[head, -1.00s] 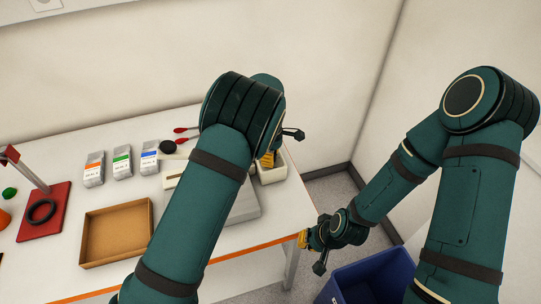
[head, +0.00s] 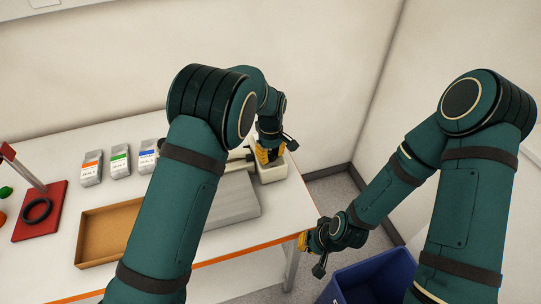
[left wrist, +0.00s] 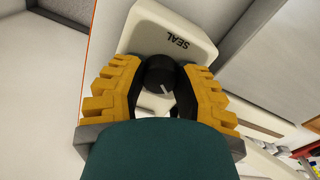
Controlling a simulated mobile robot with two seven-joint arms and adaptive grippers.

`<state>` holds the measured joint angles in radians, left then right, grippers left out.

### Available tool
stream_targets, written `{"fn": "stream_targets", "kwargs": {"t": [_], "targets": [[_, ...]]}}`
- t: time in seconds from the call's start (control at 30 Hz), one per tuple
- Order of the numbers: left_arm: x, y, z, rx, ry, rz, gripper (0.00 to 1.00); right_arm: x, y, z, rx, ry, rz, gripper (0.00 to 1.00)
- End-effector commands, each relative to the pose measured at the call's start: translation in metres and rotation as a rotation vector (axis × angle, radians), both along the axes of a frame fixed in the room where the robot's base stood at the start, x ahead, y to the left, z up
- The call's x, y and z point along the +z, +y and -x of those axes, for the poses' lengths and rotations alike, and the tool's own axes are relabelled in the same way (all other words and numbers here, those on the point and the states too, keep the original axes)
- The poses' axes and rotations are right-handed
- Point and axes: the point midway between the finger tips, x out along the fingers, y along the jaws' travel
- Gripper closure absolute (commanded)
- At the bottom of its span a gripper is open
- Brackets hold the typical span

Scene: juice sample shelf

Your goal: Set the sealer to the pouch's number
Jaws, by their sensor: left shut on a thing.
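The sealer's white dial box (head: 274,174) stands at the right end of the table; it also shows in the left wrist view (left wrist: 190,28), with SEAL upside down. Its black knob (left wrist: 160,72) has a white pointer line slanting to the lower right in that view. My left gripper (head: 267,155) is shut on the knob, one yellow finger on each side; no dial numbers are readable. Three pouches stand at the back: orange-striped (head: 91,168), green-striped (head: 120,161) and blue-striped (head: 147,157). Their small print is unreadable. My right gripper (head: 311,241) hangs beyond the table's right edge, its fingers unclear.
A grey flat plate (head: 232,205) lies in front of the dial box, partly behind my left arm. An empty cardboard tray (head: 97,240) and a red stand (head: 38,222) with a black ring are on the left. A blue bin (head: 375,275) stands on the floor.

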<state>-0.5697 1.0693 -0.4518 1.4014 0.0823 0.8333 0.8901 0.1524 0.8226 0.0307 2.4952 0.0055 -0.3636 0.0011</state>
Motion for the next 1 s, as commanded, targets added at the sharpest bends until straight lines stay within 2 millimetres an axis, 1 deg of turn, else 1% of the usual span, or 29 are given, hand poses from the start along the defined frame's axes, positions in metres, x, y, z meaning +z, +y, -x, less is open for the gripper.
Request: {"fn": "stream_targets", "kwargs": {"t": [0.4,1.0], "targets": [[-0.001,0.0,-0.001,-0.396,-0.002,0.002,1.0,-0.014,0.001,0.0,0.0,0.001,0.003,1.0],[-0.001,0.0,0.0,-0.965,-0.001,0.001,1.0,-0.027,0.001,-0.001,-0.001,0.001,0.005,1.0]]}}
